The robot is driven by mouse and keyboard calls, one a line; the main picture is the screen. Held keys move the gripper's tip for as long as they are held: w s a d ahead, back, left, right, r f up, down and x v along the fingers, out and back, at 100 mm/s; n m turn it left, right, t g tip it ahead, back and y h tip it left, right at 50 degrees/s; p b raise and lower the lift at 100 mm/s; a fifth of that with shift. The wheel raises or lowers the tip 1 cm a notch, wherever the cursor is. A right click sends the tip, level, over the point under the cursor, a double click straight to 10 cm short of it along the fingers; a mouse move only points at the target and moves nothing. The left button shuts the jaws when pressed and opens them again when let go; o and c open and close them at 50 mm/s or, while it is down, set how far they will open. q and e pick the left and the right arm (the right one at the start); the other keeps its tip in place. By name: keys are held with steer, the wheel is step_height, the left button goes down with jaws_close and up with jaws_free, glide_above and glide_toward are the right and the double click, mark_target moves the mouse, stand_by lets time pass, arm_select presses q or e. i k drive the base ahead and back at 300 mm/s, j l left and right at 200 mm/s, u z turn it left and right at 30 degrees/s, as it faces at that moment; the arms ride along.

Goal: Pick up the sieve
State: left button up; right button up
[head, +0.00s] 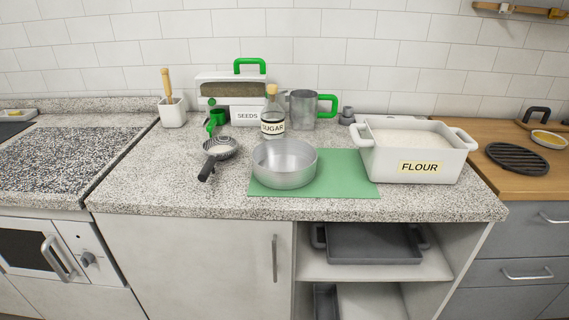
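The sieve (222,147) lies on the speckled counter, left of the metal bowl. It has a round metal mesh head, and its black handle (206,171) points toward the counter's front edge. Nothing covers it from this view. Neither of my grippers shows in the head view.
A metal bowl (284,166) stands on a green mat (345,184) right of the sieve. Behind are a sugar bottle (272,118), a seeds box (220,90) and a metal cup (301,110). A flour container (415,163) stands right. The counter front-left (145,185) is clear.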

mark_target(219, 148)
steer(key=i+j, duration=0.3)
steer(key=i, duration=0.15)
steer(key=i+j, duration=0.35)
steer(key=k, duration=0.3)
steer(key=i, duration=0.35)
